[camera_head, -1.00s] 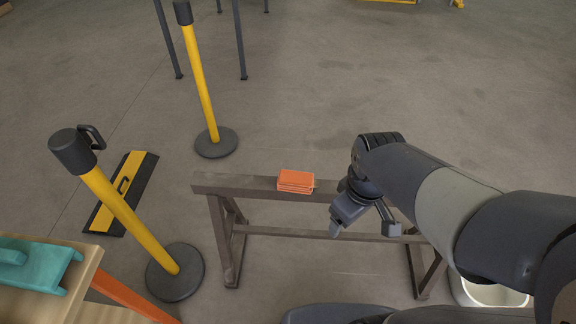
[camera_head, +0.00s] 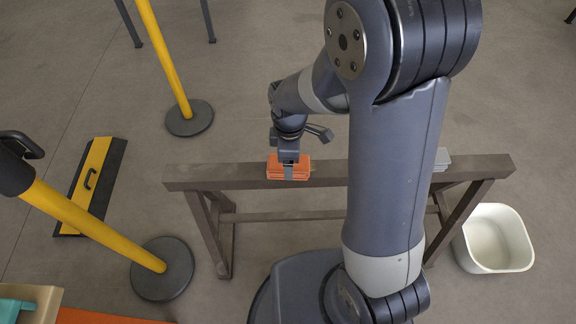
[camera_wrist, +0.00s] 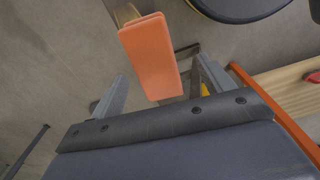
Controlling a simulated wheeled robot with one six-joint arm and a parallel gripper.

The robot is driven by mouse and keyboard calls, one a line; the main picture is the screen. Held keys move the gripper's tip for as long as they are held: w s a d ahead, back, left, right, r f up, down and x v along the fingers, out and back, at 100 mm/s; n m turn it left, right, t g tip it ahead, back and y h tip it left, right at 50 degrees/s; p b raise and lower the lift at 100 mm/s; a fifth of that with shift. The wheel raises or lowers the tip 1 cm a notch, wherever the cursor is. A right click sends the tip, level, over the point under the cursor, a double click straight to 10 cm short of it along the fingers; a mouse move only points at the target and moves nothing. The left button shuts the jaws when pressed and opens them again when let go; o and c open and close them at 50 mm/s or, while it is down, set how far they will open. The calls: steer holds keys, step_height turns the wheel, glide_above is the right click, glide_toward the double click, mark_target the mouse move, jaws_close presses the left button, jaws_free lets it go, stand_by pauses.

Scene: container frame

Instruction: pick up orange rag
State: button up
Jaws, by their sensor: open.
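The orange rag (camera_head: 274,172) is a folded stack lying on top of the brown trestle beam (camera_head: 222,177), near its left part. My gripper (camera_head: 289,172) is above the rag and partly covers it in the head view. In the wrist view the orange rag (camera_wrist: 152,58) shows beyond and between the two open fingers of my gripper (camera_wrist: 160,92). The fingers stand apart on either side, and nothing is held. I cannot tell the exact height gap between fingertips and rag.
A grey object (camera_head: 441,159) sits on the beam to the right, partly behind my arm. A white bin (camera_head: 497,240) stands on the floor at right. Yellow posts (camera_head: 95,225) with round black bases and a yellow-black floor piece (camera_head: 92,186) are at left.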

steer(key=shift+w+f+b, duration=0.2)
steer(key=shift+f+b, duration=0.05)
steer(key=shift+f, duration=1.05)
steer(key=shift+w+f+b, duration=0.15)
steer(key=shift+f+b, duration=0.05)
steer(key=shift+f, duration=1.1)
steer(key=shift+c, duration=0.4)
steer(key=c, duration=1)
